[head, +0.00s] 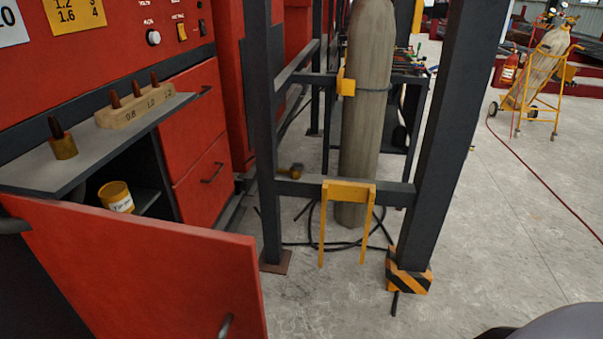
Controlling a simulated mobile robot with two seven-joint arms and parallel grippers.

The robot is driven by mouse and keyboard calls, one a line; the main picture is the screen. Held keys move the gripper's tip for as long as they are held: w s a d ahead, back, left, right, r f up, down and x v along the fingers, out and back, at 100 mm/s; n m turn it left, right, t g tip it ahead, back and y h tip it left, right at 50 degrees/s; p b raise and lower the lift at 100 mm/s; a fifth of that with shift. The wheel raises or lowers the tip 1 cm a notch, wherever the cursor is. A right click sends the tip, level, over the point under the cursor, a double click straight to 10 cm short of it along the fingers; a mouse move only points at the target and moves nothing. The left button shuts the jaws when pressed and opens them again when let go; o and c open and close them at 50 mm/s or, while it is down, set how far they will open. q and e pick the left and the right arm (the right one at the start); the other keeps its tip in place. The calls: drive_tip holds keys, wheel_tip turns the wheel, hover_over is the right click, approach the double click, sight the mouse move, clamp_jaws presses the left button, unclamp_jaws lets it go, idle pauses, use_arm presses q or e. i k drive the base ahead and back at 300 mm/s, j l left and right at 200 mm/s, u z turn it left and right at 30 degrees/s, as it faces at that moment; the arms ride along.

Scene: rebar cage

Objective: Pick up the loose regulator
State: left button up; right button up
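A small brass-coloured fitting (291,171), which looks like the regulator, shows in the head view just right of the left dark post, at the crossbar's height. It is small and dim, and I cannot tell whether it rests on the bar or behind it. Neither of my grippers is in view.
A red cabinet door (150,270) stands open at the lower left, below a grey shelf (95,145) with copper-coloured tips. Dark posts (445,130) and a yellow bracket (348,190) stand before the cylinder. Black hose (315,245) lies on the floor. Floor at right (520,230) is mostly clear.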

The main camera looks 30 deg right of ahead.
sight(295, 171)
drive_tip(key=k+l+z, duration=0.35)
drive_tip(key=l, duration=0.3)
drive_tip(key=i+l+z, duration=0.15)
drive_tip(key=l+z, duration=0.15)
drive_tip(key=l, duration=0.15)
drive_tip(key=i+l, duration=0.15)
drive_tip(key=i, duration=0.45)
drive_tip(key=i+l+z, duration=0.1)
drive_tip(key=i, duration=0.5)
drive_tip(key=i+z, duration=0.2)
drive_tip(key=i, duration=0.7)
drive_tip(key=i+j+z, duration=0.2)
drive_tip(key=i, duration=0.15)
